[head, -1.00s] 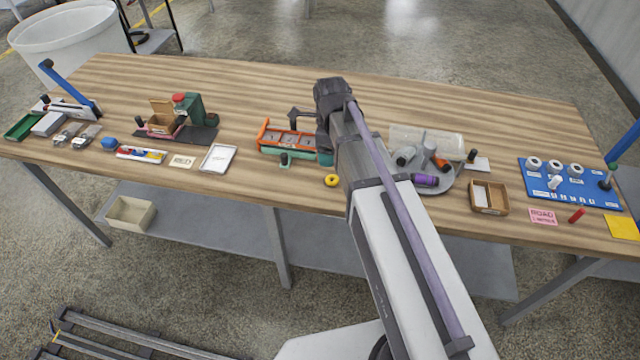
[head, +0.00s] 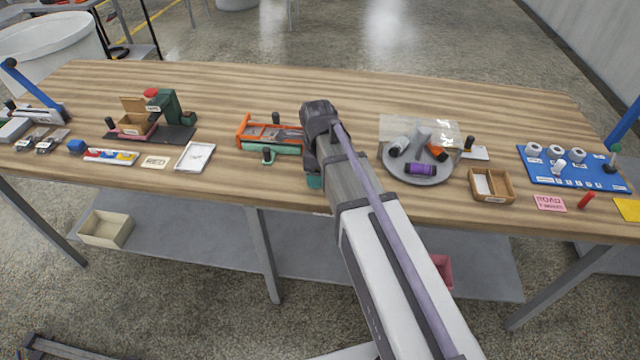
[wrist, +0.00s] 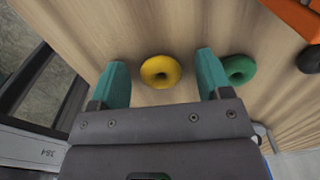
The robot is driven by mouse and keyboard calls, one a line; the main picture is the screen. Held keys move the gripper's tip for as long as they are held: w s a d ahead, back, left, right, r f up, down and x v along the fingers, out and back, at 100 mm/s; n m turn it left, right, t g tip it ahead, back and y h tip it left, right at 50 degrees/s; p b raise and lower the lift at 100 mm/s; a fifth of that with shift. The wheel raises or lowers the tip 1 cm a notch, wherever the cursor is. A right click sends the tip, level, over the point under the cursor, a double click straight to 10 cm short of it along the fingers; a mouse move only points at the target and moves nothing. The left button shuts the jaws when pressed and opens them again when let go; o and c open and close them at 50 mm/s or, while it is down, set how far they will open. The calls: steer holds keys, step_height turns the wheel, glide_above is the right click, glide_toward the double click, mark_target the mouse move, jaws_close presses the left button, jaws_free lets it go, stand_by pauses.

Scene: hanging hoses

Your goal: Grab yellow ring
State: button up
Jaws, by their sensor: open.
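The yellow ring (wrist: 160,72) lies flat on the wooden table in the wrist view, with its dark hole facing up. My gripper (wrist: 162,60) is open, its two teal fingers on either side of the ring with a gap on each side. The fingers do not touch the ring as far as I can see. In the head view my gripper shows only as a bit of teal (head: 314,182) beside the arm, near the table's front edge. The yellow ring is hidden there behind my arm.
A green ring (wrist: 239,69) lies just outside the right finger, very close to it. An orange-framed tray (head: 272,132) stands left of my arm. A round grey tray (head: 418,173) with cylinders stands to the right. The table's edge is close at left in the wrist view.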

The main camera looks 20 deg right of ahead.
steer(key=shift+r, duration=0.15)
steer(key=shift+c, duration=0.3)
steer(key=c, duration=1)
steer(key=shift+o, duration=0.2)
step_height(320, 180, up, 10)
steer(key=p, duration=1)
